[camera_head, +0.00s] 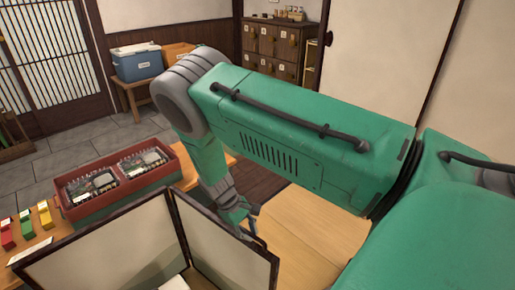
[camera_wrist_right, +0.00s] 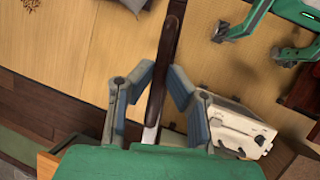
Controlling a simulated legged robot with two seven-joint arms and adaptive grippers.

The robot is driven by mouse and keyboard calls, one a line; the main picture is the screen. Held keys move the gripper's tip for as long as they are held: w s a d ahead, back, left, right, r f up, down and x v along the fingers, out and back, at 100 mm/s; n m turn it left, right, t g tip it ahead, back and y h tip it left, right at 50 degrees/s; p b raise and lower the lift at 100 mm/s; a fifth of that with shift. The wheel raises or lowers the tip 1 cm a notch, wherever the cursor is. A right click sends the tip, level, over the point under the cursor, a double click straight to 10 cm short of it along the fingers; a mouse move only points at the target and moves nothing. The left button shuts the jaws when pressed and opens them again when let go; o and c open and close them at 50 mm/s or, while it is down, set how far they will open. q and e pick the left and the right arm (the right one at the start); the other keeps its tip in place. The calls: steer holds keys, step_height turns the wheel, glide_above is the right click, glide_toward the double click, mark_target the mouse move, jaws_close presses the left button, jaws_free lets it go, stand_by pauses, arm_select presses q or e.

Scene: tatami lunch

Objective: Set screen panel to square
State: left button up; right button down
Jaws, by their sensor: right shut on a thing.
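The folding screen shows at the bottom of the head view, with pale panels in dark wooden frames. Its left panel (camera_head: 115,245) and right panel (camera_head: 222,243) meet at an upright corner, at an angle to each other. My right gripper (camera_head: 250,228) is at the outer end of the right panel. In the right wrist view my right gripper (camera_wrist_right: 157,75) has its fingers on either side of a dark frame bar (camera_wrist_right: 172,45) and is shut on it. My left gripper (camera_wrist_right: 255,42) shows at the top right of that view, its fingers apart and empty.
A white object (camera_wrist_right: 232,127) lies beside the right gripper. A blue cooler (camera_head: 137,62) and drawer cabinet (camera_head: 274,45) stand farther back.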

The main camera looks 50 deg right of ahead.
steer(key=a+m, duration=0.1)
steer(key=a, duration=0.5)
steer(key=shift+w+m+y, duration=0.2)
steer(key=shift+m+y, duration=0.1)
steer(key=shift+m, duration=0.1)
steer(key=shift+a, duration=0.1)
steer(key=c, duration=1.7)
jaws_free()
steer(key=shift+o, duration=0.6)
steer(key=shift+s+a+r, duration=0.1)
steer(key=shift+a, duration=0.25)
steer(key=v, duration=1.1)
steer(key=shift+w+d+r, duration=0.2)
steer(key=shift+w+d, duration=0.05)
steer(key=shift+d, duration=0.1)
steer(key=shift+a, duration=0.15)
